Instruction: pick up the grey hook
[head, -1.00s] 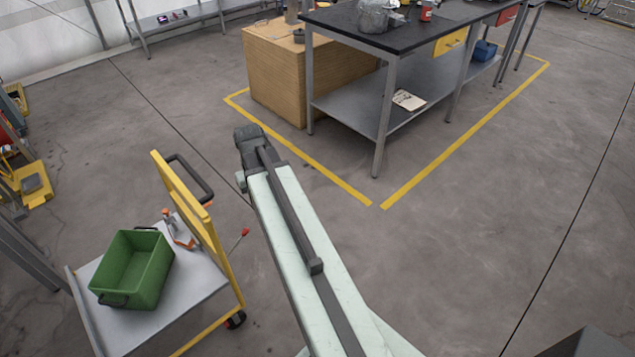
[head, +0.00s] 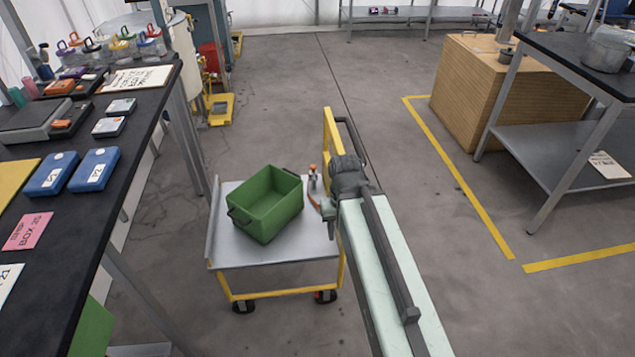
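I cannot make out a grey hook for certain in the head view. My gripper (head: 330,213) is at the far end of my pale green arm, over the right edge of the cart. It is small and dark, and its fingers are not clear enough to show whether they are open or shut. A small orange-and-grey item (head: 313,178) lies on the cart beside the green bin, partly hidden by the end of my arm. I cannot tell what it is.
A yellow-framed cart (head: 280,252) carries an empty-looking green bin (head: 258,222). A black table (head: 75,215) with blue boxes, cards and colourful small items stands at the left. A wooden cabinet (head: 465,90) and a grey-legged workbench (head: 560,150) stand at the right. Floor behind the cart is clear.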

